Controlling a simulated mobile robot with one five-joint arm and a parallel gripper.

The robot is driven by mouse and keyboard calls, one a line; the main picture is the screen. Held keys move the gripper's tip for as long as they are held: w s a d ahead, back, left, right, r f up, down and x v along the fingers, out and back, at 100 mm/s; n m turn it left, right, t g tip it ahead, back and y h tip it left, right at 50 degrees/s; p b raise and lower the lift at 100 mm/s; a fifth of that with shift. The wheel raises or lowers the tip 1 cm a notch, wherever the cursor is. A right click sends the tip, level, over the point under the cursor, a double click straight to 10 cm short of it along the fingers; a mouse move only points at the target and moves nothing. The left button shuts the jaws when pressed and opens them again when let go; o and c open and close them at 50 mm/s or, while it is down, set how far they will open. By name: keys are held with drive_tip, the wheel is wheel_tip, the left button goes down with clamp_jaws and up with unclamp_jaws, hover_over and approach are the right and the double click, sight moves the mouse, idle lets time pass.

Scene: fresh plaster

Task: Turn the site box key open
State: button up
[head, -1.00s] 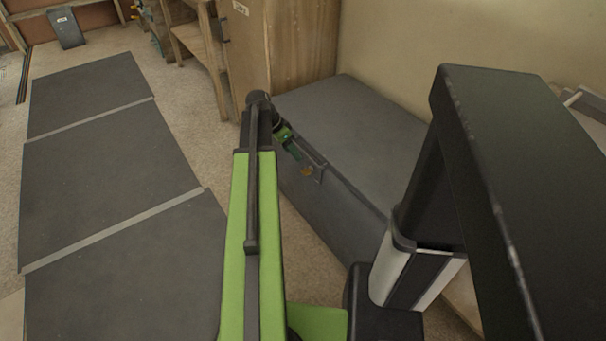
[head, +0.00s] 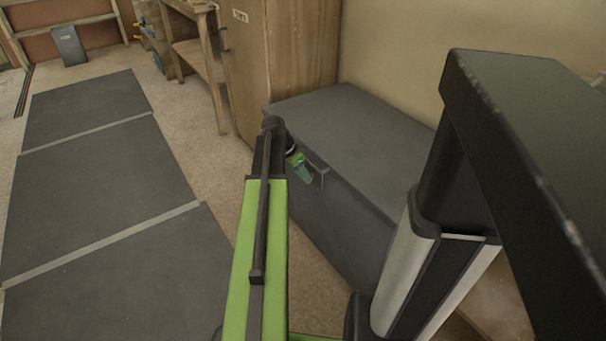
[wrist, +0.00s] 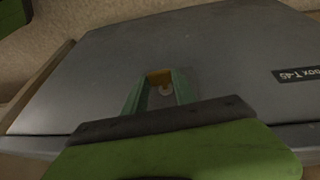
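The site box is a dark grey chest (head: 350,215) against the wall in the head view. Its grey face (wrist: 85,85) fills much of the wrist view. The key (wrist: 159,77) shows as a brass-coloured piece between the tips of my gripper's green fingers, with a small pale round spot just below it. My gripper (head: 305,174) is at the front of the box by a small bracket-like fitting; its fingers hide the key in the head view. The fingers (wrist: 160,80) flank the key; I cannot tell whether they press on it.
A label (wrist: 298,75) is on the box face to the right. A wooden cabinet (head: 290,60) stands behind the box, with a wooden workbench (head: 195,50) left of it. Dark floor mats (head: 100,180) lie clear on the left.

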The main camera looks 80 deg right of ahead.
clamp_jaws()
drive_tip(key=t+h, duration=0.2)
drive_tip(key=h+b, duration=0.1)
drive_tip(key=shift+s+a+f+m+t, duration=0.1)
drive_tip(key=shift+s+a+m+t, duration=0.2)
drive_tip(key=shift+a+m+t, duration=0.1)
drive_tip(key=o, duration=0.6)
unclamp_jaws()
